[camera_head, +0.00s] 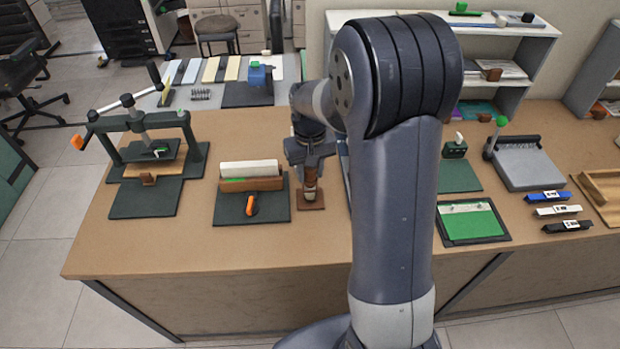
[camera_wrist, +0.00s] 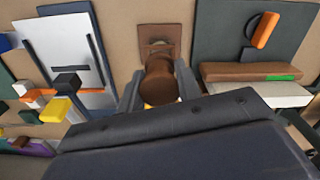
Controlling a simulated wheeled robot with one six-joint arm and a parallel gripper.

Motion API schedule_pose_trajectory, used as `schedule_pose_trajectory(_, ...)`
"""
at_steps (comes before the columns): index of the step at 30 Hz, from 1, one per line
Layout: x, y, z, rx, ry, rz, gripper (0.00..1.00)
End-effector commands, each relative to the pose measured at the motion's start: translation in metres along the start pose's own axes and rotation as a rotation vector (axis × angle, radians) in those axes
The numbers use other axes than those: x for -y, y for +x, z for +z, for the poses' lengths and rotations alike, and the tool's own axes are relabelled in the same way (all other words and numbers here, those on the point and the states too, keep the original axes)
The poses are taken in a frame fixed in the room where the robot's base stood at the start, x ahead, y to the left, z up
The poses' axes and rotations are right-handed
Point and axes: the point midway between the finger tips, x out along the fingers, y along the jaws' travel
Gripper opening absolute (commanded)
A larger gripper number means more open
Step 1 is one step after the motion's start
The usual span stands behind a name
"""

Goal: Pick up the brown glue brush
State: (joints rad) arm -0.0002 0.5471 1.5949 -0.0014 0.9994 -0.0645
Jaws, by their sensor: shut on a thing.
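The brown glue brush (camera_head: 310,173) stands upright over a small brown pad (camera_head: 317,205) on the long table. In the wrist view the brush's rounded brown handle (camera_wrist: 159,78) shows between the two fingers, with the pad (camera_wrist: 172,27) just beyond it. My gripper (camera_head: 309,166) points down over the pad and is shut on the brush; it also shows in the wrist view (camera_wrist: 157,90). The brush's lower end is partly hidden, and I cannot tell whether it touches the pad.
Left of the pad, a dark mat (camera_head: 279,212) holds a brown block with white sheets (camera_head: 250,172) and an orange-handled tool (camera_head: 251,205). A dark press (camera_head: 150,150) stands farther left. My arm hides the table's middle. The table's front left is clear.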

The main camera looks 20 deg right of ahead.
Motion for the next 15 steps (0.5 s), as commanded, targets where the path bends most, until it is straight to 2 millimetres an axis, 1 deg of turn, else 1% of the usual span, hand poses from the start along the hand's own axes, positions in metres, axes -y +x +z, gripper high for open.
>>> schedule_pose_trajectory(4,0.0,-0.003,0.0,-0.001,0.0,0.0,0.1)
schedule_pose_trajectory(7,0.0,-0.013,-0.001,-0.004,0.0,0.0,0.1)
schedule_pose_trajectory(11,0.0,-0.037,-0.001,-0.007,0.0,0.0,0.1)
schedule_pose_trajectory(15,0.0,-0.067,-0.001,-0.006,0.0,0.0,0.1)
